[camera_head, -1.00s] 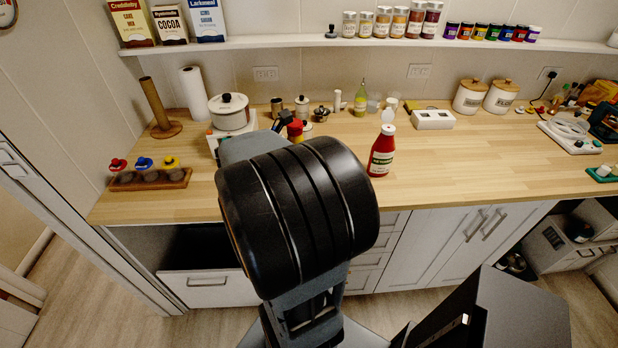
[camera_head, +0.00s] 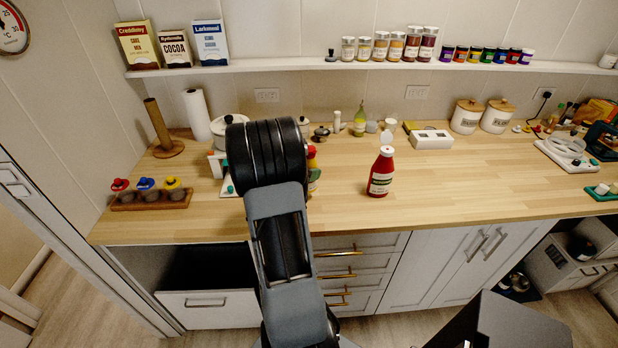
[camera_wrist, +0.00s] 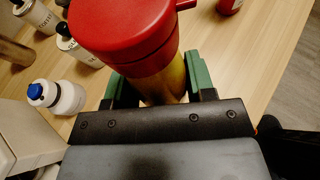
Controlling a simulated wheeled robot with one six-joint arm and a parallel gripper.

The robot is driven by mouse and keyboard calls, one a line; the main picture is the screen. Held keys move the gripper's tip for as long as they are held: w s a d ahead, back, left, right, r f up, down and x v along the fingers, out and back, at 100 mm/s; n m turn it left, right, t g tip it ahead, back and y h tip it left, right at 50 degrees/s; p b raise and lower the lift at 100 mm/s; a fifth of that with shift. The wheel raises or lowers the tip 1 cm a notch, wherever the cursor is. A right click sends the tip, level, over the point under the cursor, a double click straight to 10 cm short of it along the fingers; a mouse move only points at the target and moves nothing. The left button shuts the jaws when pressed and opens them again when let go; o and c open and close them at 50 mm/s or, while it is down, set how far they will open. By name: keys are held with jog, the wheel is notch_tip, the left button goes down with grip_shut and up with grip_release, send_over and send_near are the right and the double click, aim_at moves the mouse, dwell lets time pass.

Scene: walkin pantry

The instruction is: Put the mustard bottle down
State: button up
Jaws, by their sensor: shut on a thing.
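The mustard bottle, with a large red cap (camera_wrist: 130,28) and yellow body (camera_wrist: 168,82), is between the green fingers of my gripper (camera_wrist: 160,88) in the wrist view. My gripper is shut on it below the cap. In the head view the mustard bottle (camera_head: 313,170) shows only partly at the right of my arm, over the wooden counter (camera_head: 440,180). My fingers are hidden there. The bottle's base is hidden, so I cannot tell whether it touches the counter.
A red ketchup bottle (camera_head: 381,174) stands to the right, with clear counter around it. Left are a wooden holder with coloured-topped pieces (camera_head: 150,196) and a paper roll (camera_head: 197,115). A white bottle with a blue cap (camera_wrist: 62,98) is near my gripper in the wrist view.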

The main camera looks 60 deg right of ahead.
jog(key=shift+w+d+f+p, duration=0.1)
jog(key=shift+d+f+p, duration=0.05)
jog(key=shift+f, duration=0.45)
jog(key=shift+d+f+p, duration=0.15)
jog(key=shift+f, duration=1.1)
jog(key=shift+f, duration=0.1)
jog(key=shift+f, duration=0.15)
jog(key=o, duration=1.1)
jog(key=shift+c, duration=0.2)
